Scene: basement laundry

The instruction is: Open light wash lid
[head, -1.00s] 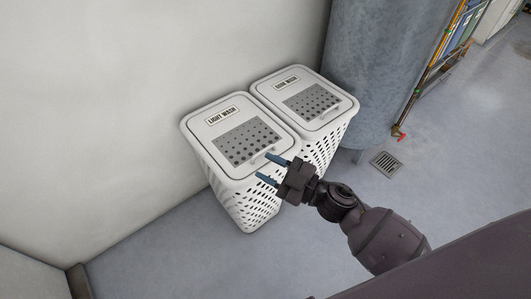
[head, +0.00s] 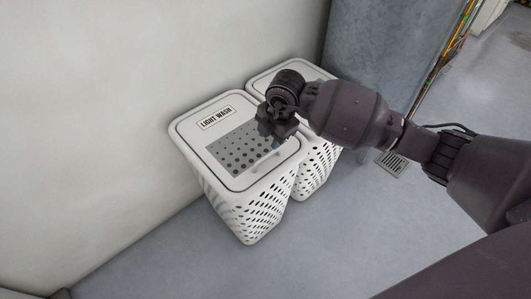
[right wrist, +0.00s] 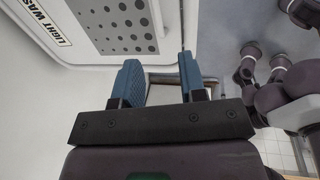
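The light wash hamper (head: 252,205) is a white perforated basket against the wall. Its lid (head: 196,132) lies shut, with a LIGHT WASH label (head: 216,117) and a grey dotted panel. A small white handle (head: 265,159) sits near the lid's front edge. My right gripper (head: 277,142) is over the lid's right front part, near the handle. In the right wrist view the blue fingers of my right gripper (right wrist: 158,68) are apart with nothing between their tips. The lid (right wrist: 122,25) and handle (right wrist: 157,17) show just beyond them. My left gripper is not in view.
A second white hamper (head: 318,158) stands close behind on the right, mostly hidden by my right arm. A large grey cylinder (head: 375,50) stands behind it. A floor drain (head: 392,163) lies to the right. The floor in front is clear.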

